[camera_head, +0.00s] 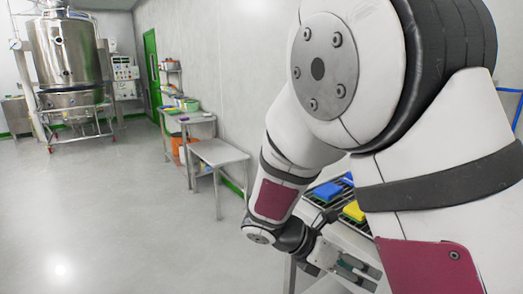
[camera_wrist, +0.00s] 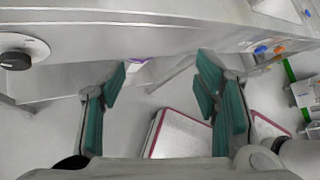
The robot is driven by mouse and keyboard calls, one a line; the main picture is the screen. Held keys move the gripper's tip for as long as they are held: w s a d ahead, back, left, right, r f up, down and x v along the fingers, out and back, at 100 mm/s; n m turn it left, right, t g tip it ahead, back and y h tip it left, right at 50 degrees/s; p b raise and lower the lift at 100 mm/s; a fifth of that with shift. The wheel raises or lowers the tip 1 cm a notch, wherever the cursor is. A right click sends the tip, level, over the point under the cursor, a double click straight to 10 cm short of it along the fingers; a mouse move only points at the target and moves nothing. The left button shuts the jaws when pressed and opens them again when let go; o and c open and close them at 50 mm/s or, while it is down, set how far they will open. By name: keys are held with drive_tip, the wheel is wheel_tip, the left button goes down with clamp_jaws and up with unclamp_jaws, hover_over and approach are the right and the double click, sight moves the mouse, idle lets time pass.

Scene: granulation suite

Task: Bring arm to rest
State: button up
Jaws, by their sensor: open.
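My arm fills the right half of the head view and bends down toward a rack table at the lower right. My gripper (camera_wrist: 160,85) shows in the wrist view with its two teal-padded fingers spread wide and nothing between them. In the wrist view a metal edge with a black knob (camera_wrist: 15,60) runs across the top, beyond the fingers.
A blue item (camera_head: 327,191) and a yellow item (camera_head: 353,211) lie on the rack, partly behind my arm. A steel step table (camera_head: 218,152) stands along the wall. A large steel vessel (camera_head: 65,50) stands at the back left. The floor at left is clear.

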drive_tip(key=s+r+m+t+y+p, duration=0.4)
drive_tip(key=s+r+m+y, duration=0.7)
drive_tip(key=s+r+m, duration=0.8)
drive_tip(key=s+m+p, duration=0.1)
drive_tip(key=s+m, duration=0.2)
drive_tip(key=m, duration=0.2)
drive_tip(key=shift+s+a+r+p, duration=0.15)
drive_tip(key=shift+s+a+p, duration=0.1)
drive_tip(key=shift+s+p, duration=0.1)
